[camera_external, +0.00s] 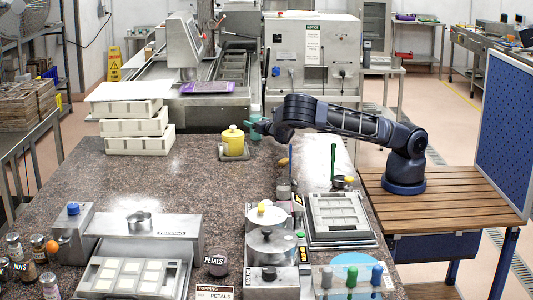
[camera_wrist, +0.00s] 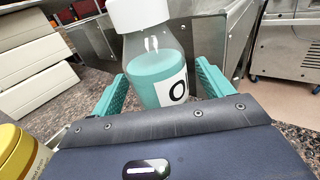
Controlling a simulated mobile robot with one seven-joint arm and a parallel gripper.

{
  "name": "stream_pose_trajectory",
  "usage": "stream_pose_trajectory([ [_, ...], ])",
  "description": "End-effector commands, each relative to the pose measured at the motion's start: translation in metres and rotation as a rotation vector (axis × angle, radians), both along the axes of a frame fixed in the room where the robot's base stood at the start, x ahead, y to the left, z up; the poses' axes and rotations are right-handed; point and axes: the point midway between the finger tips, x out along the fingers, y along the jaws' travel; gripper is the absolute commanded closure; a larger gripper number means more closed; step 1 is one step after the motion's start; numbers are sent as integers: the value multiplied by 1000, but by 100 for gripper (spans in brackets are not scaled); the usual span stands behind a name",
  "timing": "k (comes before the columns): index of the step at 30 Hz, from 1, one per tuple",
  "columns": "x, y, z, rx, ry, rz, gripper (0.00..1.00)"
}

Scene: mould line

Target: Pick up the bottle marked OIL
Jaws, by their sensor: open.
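The bottle (camera_wrist: 160,75) in the wrist view is clear, with a white cap, teal liquid and a white label. Only an "O" shows on the label; the rest is cut off by my gripper's body. My gripper (camera_wrist: 161,72) is open, with one teal finger on each side of the bottle. I cannot tell whether either finger touches it. In the external view my gripper (camera_external: 252,127) is over the far part of the counter, just right of a yellow bottle (camera_external: 233,142); the bottle with the "O" is not clearly seen there.
The yellow bottle stands on a small tray (camera_external: 234,157), close to my gripper's left side. Stacked white boxes (camera_external: 137,127) stand further left. A metal machine (camera_external: 312,60) is behind. The granite counter (camera_external: 150,180) is clear left of centre; containers and trays fill its near side.

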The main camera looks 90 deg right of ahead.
Motion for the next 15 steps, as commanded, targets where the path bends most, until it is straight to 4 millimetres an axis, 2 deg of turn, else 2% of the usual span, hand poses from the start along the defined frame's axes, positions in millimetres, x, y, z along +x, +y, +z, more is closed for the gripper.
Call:
stream_pose_trajectory([
  [8, 3, -4, 0, 1, 1, 0, 21],
  [15, 3, -4, 0, 1, 1, 0, 66],
])
